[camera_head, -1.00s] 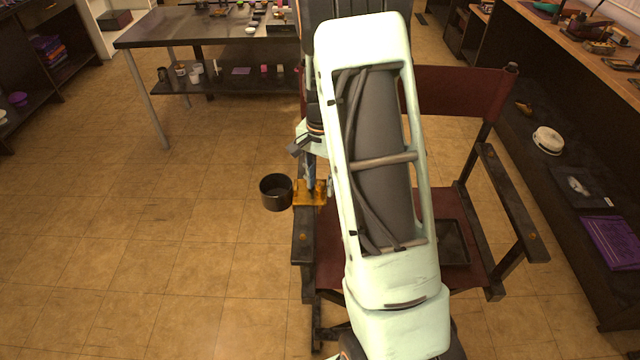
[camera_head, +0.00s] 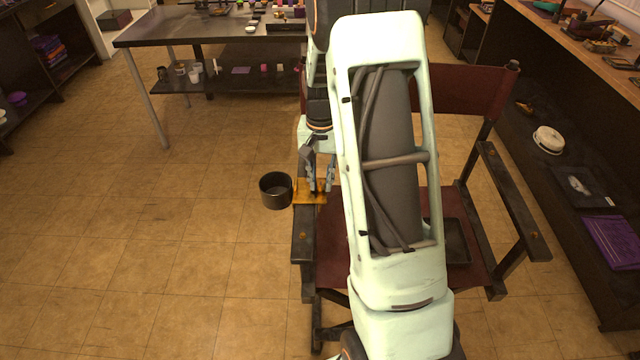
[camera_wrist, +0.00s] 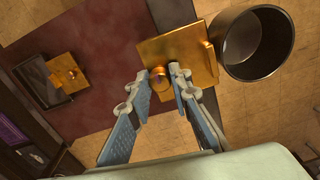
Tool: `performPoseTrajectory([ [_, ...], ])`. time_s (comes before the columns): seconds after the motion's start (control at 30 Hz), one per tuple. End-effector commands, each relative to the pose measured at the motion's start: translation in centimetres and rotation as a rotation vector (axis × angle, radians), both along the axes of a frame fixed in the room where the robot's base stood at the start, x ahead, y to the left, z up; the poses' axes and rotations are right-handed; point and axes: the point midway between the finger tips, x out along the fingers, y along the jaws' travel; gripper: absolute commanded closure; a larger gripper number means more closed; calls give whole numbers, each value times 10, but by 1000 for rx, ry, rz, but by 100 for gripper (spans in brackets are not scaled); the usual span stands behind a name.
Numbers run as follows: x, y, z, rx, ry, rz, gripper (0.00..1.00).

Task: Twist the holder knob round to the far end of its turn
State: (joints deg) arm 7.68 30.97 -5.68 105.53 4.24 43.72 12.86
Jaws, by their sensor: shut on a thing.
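The holder is a brass plate (camera_head: 302,197) on the chair's left armrest, with a black cup (camera_head: 276,203) on its left side. In the wrist view the brass plate (camera_wrist: 195,60) and the cup (camera_wrist: 229,55) show large. The small brass knob (camera_wrist: 160,84) is between the two fingers of my gripper (camera_wrist: 161,78). My gripper is shut on the knob, and the fingers partly cover it. In the head view my gripper (camera_head: 321,188) points down at the holder's right part, and the knob is hidden there.
The chair has a dark red seat (camera_head: 333,240) with a black tray (camera_head: 456,243) on it. The wrist view shows another brass piece (camera_wrist: 62,70) by the tray. A table (camera_head: 150,35) stands behind, a long bench is at right. The floor at left is clear.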

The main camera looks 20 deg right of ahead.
Motion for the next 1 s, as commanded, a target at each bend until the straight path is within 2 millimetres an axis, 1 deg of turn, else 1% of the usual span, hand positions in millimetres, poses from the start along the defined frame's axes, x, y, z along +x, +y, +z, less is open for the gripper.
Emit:
performPoseTrajectory([
  [0.2, 0, -1, 0, 0, 0, 217, 100],
  [0.37, 0, 0, 0, 0, 0, 291, 100],
  [0.6, 0, -1, 0, 0, 0, 524, 100],
  [0.7, 0, 0, 0, 0, 0, 574, 100],
  [0.9, 0, 0, 0, -1, 0, 579, 100],
  [0.93, 0, 0, 0, -1, 0, 578, 78],
  [1.0, 0, 0, 0, -1, 0, 578, 70],
])
